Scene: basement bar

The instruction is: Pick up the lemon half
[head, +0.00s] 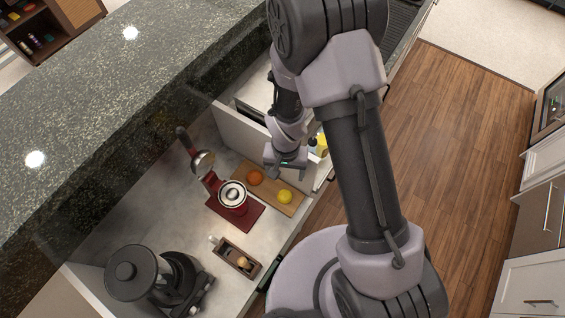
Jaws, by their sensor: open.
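The lemon half (285,196) is a small round yellow piece on the wooden cutting board (293,209), near the board's right end. I cannot tell its cut face at this size. An orange fruit (255,177) lies on the same board, to its upper left. My gripper (286,173) is open and points down above the board, a little beyond the lemon half in the picture. It appears empty and apart from both fruits. My gripper covers part of the board's far edge.
A red citrus press (233,195) stands just left of the board. A raised stone bar top (130,90) runs along the left. A yellow item (322,145) stands behind my gripper.

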